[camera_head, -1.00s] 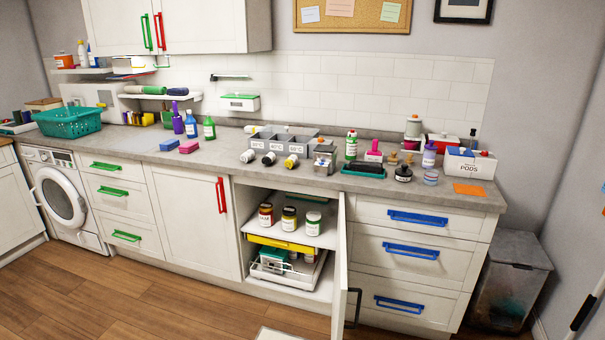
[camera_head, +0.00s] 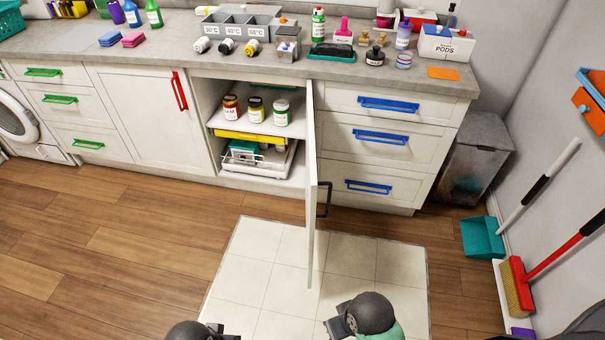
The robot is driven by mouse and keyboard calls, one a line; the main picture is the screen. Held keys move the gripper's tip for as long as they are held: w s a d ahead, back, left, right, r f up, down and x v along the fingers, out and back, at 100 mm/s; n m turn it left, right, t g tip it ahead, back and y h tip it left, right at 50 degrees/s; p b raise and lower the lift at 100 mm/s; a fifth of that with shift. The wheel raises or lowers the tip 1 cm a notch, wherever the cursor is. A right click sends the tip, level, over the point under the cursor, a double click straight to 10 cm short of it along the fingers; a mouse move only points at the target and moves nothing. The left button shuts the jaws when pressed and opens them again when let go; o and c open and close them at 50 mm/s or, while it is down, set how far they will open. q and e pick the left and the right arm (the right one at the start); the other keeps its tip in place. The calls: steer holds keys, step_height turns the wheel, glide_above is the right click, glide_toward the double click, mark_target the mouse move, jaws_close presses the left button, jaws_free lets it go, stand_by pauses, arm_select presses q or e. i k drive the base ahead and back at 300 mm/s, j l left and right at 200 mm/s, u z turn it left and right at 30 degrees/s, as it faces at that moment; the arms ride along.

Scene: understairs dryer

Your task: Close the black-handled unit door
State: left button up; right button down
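The white unit door (camera_head: 313,225) with the black handle (camera_head: 324,199) stands wide open in the head view. It swings out toward me from the right side of the open unit and shows nearly edge-on. The black handle is on its right-facing side, near its free edge. The open unit (camera_head: 200,105) holds several jars on a shelf, with a yellow-fronted drawer and a white rack below. Dark rounded parts of my arms show at the bottom edge, nearer to me than the door and apart from it.
A red-handled door (camera_head: 145,115) is shut to the left. Blue-handled drawers (camera_head: 376,138) are shut to the right. A pale tiled patch (camera_head: 260,270) lies before the unit. A bin (camera_head: 472,160), teal dustpan (camera_head: 482,238) and red broom (camera_head: 518,283) stand at right.

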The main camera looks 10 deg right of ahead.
mark_target(312, 183)
steer(key=i+l+u, duration=0.25)
steer(key=i+l, duration=0.15)
steer(key=l, duration=0.2)
steer(key=i+l+u, duration=0.1)
steer(key=l, duration=0.2)
steer(key=i+l+u, duration=0.15)
steer(key=l, duration=0.2)
steer(key=l+u, duration=0.3)
steer(key=l, duration=0.8)
steer(key=k, duration=0.05)
